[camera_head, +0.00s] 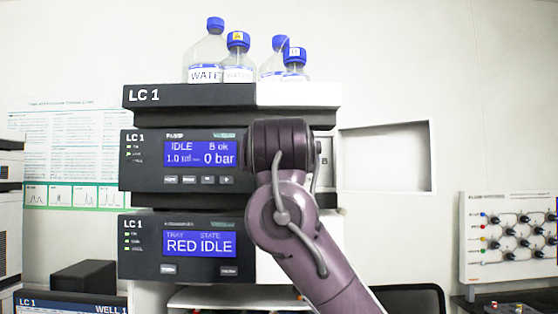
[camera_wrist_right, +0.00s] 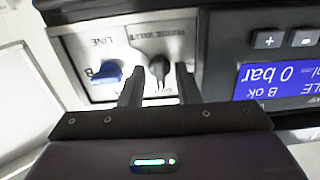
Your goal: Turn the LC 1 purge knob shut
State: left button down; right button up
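The LC 1 pump module (camera_head: 150,160) shows a blue display reading IDLE and 0 bar. In the right wrist view, where the panel appears upside down, the dark purge knob (camera_wrist_right: 159,68) sits on a light metal plate marked as the purge valve. My right gripper (camera_wrist_right: 158,82) is open, with one finger on each side of the knob and visible gaps between fingers and knob. In the head view my right wrist covers the purge knob and the fingertips. My left gripper is in neither view.
A blue knob (camera_wrist_right: 108,76) labelled LINE is beside the purge knob, close to one finger. Pump buttons (camera_wrist_right: 268,40) lie on the other side. Several blue-capped bottles (camera_head: 238,58) stand on top of the stack. A lower module (camera_head: 145,250) reads RED IDLE.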

jog(key=s+b, duration=0.4)
jog(key=s, duration=0.3)
jog(key=shift+s, duration=0.4)
dwell(0.4)
